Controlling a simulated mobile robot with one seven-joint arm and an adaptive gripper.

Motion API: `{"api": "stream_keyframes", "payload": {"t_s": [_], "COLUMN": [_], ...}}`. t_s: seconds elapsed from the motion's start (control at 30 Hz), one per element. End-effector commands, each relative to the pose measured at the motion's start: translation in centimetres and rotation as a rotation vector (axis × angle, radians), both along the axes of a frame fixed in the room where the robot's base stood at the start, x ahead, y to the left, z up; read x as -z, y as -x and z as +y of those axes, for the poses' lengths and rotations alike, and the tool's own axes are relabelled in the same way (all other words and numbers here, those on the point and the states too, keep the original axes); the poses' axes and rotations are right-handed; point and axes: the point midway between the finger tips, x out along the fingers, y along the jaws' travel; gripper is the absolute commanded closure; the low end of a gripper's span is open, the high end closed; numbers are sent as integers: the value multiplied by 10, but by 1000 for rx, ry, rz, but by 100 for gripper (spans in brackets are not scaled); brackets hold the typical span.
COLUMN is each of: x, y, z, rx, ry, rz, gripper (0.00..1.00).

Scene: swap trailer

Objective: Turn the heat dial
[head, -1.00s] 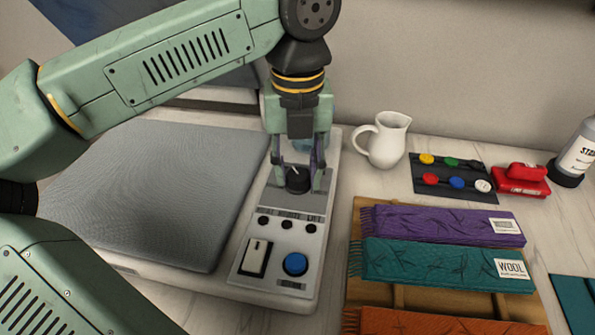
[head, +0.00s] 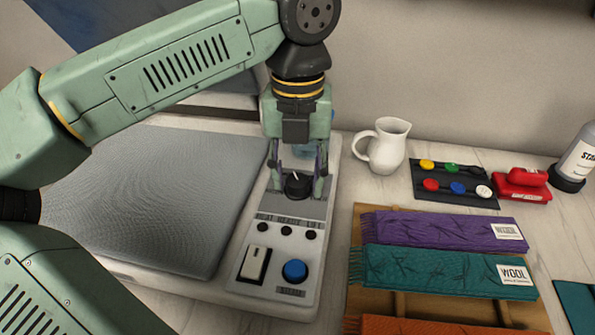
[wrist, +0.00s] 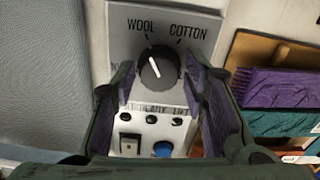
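The heat dial (head: 299,186) is a round black knob with a white pointer line, on a grey plate of the press's control panel (head: 262,229). In the wrist view the dial (wrist: 159,70) sits below the words WOOL and COTTON, and its pointer leans up and slightly left, toward WOOL. My gripper (head: 298,180) points down over the dial, with one finger on each side. The wrist view shows my gripper (wrist: 158,72) open, its purple pads apart and the dial between the tips. I see gaps beside the dial; whether either tip touches it, I cannot tell.
Below the dial are small black indicators, a white rocker switch (head: 254,264) and a blue button (head: 295,270). The grey press pad (head: 160,190) lies left. A white jug (head: 387,146), a rack of purple (head: 440,230) and teal (head: 440,268) cloths, and a red item (head: 523,184) stand right.

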Motion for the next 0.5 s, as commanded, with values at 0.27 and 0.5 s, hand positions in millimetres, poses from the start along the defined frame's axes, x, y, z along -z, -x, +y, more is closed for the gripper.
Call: {"api": "stream_keyframes", "payload": {"t_s": [0.27,0.5], "x": [0,-3], "y": [0,0], "z": [0,0], "rx": [-1,-1], "ry": [-1,-2], "rz": [0,-1], "gripper": [46,46]}}
